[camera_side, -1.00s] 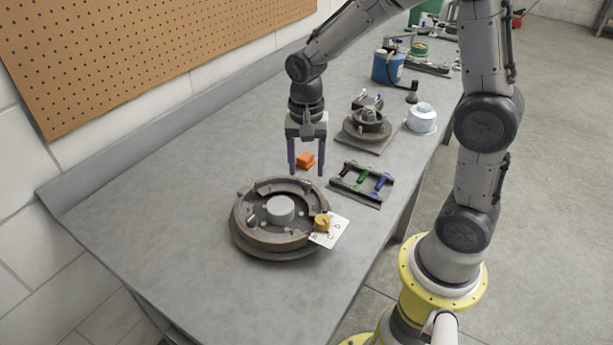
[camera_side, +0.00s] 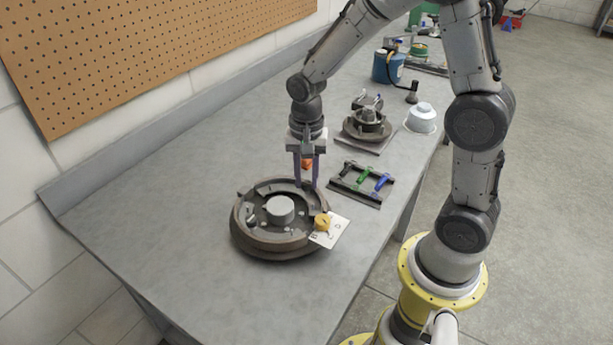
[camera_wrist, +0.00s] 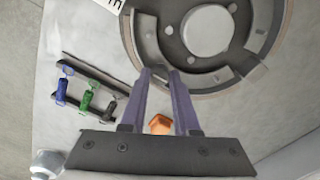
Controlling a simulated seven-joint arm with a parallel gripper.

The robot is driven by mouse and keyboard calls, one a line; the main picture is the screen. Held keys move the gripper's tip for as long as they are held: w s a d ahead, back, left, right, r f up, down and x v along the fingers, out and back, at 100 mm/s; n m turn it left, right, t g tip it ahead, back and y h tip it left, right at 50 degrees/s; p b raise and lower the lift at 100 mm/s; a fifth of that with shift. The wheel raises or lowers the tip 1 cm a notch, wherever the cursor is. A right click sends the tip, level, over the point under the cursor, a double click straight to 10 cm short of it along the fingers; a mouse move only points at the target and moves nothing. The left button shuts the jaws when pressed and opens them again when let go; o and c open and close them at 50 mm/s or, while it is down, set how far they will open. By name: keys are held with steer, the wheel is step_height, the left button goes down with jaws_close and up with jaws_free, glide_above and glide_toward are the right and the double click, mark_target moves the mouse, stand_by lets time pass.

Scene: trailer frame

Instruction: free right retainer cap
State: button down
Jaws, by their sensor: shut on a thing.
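The round brake assembly (camera_side: 262,243) lies on the bench, with a grey hub (camera_side: 280,209) in its middle and curved shoes around it. It also shows in the wrist view (camera_wrist: 252,80). My gripper (camera_side: 307,186) points down at the back right of the assembly. In the wrist view my gripper's purple fingers (camera_wrist: 162,73) come close together at the tips, over the near shoe. They are shut on a small part there, the right retainer cap, which the fingertips hide. I cannot tell whether it is still seated.
A dark rack (camera_side: 345,191) with coloured tools lies to the right. A white card (camera_side: 334,236) and a yellow knob (camera_side: 322,222) are at the assembly's right edge. The bench's left side is clear.

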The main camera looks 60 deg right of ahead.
stand_by(0.4)
steer(key=n, duration=0.4)
steer(key=shift+n, duration=0.3)
steer(key=n, duration=0.4)
steer(key=shift+r+n, duration=0.1)
steer(key=shift+n, duration=0.2)
steer(key=n, duration=0.4)
steer(key=shift+n, duration=2.2)
steer(key=shift+w, duration=0.1)
steer(key=c, duration=0.6)
jaws_free()
steer(key=shift+c, duration=0.2)
